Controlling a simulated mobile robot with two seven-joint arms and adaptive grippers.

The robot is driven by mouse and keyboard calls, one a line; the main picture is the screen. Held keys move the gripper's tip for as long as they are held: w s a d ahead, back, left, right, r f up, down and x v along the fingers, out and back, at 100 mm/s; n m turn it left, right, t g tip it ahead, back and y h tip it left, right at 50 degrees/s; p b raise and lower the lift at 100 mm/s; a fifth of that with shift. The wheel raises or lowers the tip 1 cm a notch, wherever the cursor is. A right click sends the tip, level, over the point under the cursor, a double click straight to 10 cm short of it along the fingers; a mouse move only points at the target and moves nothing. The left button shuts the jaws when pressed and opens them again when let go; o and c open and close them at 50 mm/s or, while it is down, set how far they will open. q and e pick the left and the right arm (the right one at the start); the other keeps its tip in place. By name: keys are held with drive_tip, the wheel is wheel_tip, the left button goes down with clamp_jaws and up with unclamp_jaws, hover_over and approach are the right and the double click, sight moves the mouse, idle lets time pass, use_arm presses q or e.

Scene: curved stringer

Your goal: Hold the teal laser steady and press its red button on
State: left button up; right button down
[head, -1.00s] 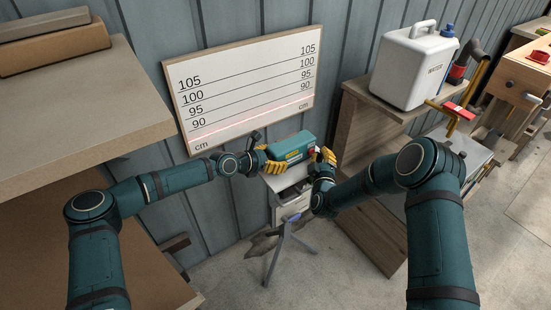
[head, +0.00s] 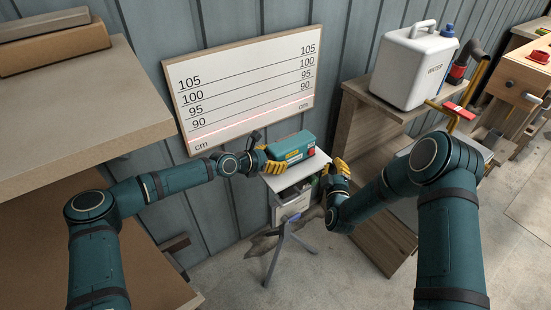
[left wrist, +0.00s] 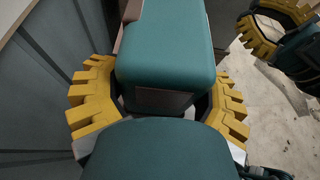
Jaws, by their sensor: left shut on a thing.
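A small red spot, probably the button (head: 311,150), shows at the laser's right end. My right gripper (head: 337,170) is right of the laser, apart from it and empty. Its two yellow fingers look spread in the left wrist view (left wrist: 277,27).
The white board (head: 245,85) on the wall has height marks, and a thin red line crosses its lower part. A small white stand (head: 284,208) with a tripod is below the laser. A wooden cabinet (head: 350,135) with a water canister (head: 413,68) stands right; a wooden bench (head: 80,95) stands left.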

use_arm(q)
drive_tip(key=o, duration=1.3)
drive_tip(key=shift+v, duration=2.5)
drive_tip(key=v, duration=1.2)
drive_tip(key=shift+s, duration=0.1)
